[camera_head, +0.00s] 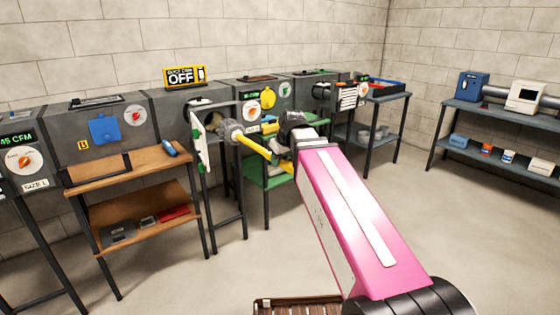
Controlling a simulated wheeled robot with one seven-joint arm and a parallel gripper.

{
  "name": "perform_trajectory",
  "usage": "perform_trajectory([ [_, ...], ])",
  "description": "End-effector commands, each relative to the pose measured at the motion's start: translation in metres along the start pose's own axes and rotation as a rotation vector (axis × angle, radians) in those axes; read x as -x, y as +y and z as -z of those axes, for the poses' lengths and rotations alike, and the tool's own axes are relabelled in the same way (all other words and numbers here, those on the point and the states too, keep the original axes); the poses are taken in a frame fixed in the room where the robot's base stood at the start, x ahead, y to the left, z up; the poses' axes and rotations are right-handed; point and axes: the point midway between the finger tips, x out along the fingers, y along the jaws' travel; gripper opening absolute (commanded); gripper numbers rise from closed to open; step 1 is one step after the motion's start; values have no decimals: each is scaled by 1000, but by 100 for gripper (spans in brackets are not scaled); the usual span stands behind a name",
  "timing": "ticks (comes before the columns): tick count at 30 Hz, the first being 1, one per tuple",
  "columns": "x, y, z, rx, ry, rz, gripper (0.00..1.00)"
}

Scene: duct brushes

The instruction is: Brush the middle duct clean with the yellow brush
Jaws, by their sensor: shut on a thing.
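My gripper (281,158), at the end of my pink arm, is shut on the yellow brush (252,143). The brush's handle points left and slightly up, and its pale round head (229,130) is at the far end. The head is in front of the grey duct (168,119) with the open white door (200,145), close to the door's right side. The duct's dark opening (198,104) is partly hidden by the door frame. I cannot tell whether the head touches anything. The fingers are small and partly hidden by the arm.
A yellow and black OFF sign (184,77) stands on top of the duct row. A brown wooden shelf (125,165) stands left, a green shelf (266,180) behind the brush. A grey bench (500,117) is at right. Open floor (215,285) lies in front.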

Motion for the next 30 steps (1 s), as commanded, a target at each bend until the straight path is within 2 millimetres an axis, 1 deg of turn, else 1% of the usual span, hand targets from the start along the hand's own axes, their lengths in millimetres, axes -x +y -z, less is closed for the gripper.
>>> perform_trajectory([
  [8, -6, 1, 15, -1, 1, 0, 0],
  [30, -34, 1, 84, -1, 1, 0, 0],
])
